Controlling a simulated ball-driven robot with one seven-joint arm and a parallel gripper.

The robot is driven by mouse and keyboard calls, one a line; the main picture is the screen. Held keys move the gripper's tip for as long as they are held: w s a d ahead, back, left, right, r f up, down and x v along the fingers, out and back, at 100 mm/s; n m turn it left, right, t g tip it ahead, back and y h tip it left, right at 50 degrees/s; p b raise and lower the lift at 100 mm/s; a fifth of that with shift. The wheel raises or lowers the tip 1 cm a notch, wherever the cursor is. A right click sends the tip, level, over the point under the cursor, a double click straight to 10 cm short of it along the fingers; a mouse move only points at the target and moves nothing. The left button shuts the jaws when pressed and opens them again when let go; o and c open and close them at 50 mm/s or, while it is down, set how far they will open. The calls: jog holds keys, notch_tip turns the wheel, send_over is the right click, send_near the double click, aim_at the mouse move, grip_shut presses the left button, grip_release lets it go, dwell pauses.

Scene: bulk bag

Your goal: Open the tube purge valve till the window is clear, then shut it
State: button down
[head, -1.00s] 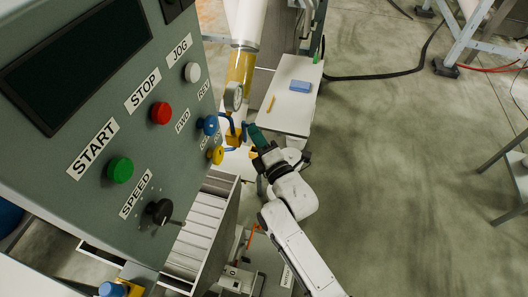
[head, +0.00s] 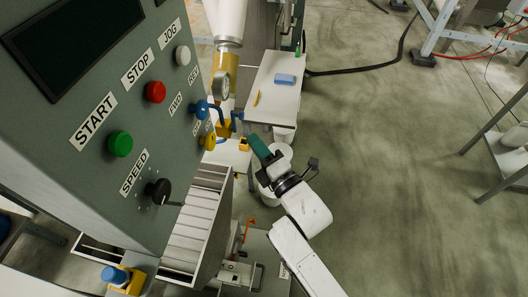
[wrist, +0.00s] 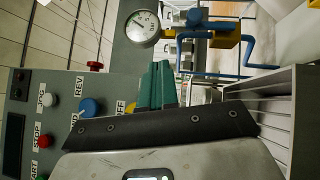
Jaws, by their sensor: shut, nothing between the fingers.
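The tube's window (head: 226,68) is an amber-yellow section under a pale pipe in the head view; it does not look clear. A round gauge (head: 221,86) sits just below it and also shows in the wrist view (wrist: 142,28). Below the gauge is a yellow fitting (head: 223,129) with blue bent bars (head: 236,121); in the wrist view the yellow block (wrist: 226,36) has blue parts beside it. I cannot tell which blue part is the valve handle or how it is set. My gripper (head: 256,144), with green fingers, is shut and empty, apart from the fitting, to its lower right.
The grey control panel (head: 95,180) with its buttons and knobs fills the left. A pale side table (head: 272,105) behind the gripper holds a blue block (head: 285,79). A slatted metal bin (head: 196,222) stands below the panel.

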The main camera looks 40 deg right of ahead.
jog(key=shift+s+a+r, duration=0.1)
jog(key=shift+s+r, duration=0.05)
jog(key=shift+s, duration=0.6)
jog(key=shift+s+a+r, duration=0.1)
jog(key=shift+s+r, duration=0.05)
jog(key=shift+s, duration=0.6)
jog(key=s+d+f+m+g, duration=0.1)
jog(key=s+f+m+g, duration=0.4)
jog(key=f+m+g, duration=0.6)
jog(key=s+a+f+m+g+y, duration=0.1)
jog(key=s+f+m+g, duration=0.1)
jog(key=s, duration=0.6)
jog(key=s+f+m+g+y, duration=0.1)
jog(key=s+f+m+g, duration=0.1)
jog(key=s+m+g, duration=0.3)
jog(key=s, duration=0.3)
jog(key=shift+a+f+m+g+y, duration=0.3)
jog(key=shift+a+m+y, duration=0.1)
jog(key=shift+w, duration=0.1)
dwell(0.5)
